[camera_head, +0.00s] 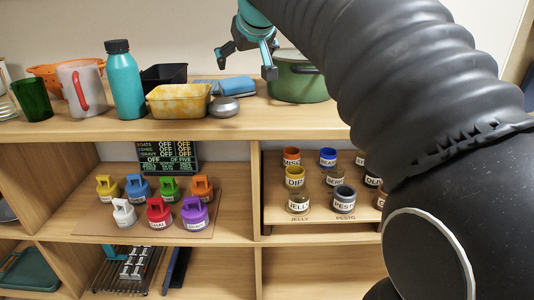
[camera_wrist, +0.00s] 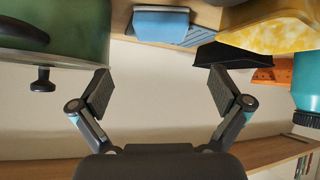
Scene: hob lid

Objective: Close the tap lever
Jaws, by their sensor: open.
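No tap or tap lever can be made out in either view. That view is upside down. My arm hides the right side of the head view.
The green pot (camera_head: 297,82), with its black lid knob (camera_wrist: 42,82), stands near my gripper. A grey round object (camera_head: 224,106), yellow dish (camera_head: 178,100), black tray (camera_head: 163,76), blue item (camera_head: 234,85) and teal bottle (camera_head: 125,85) crowd the shelf. Labelled jars (camera_head: 299,202) stand below.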

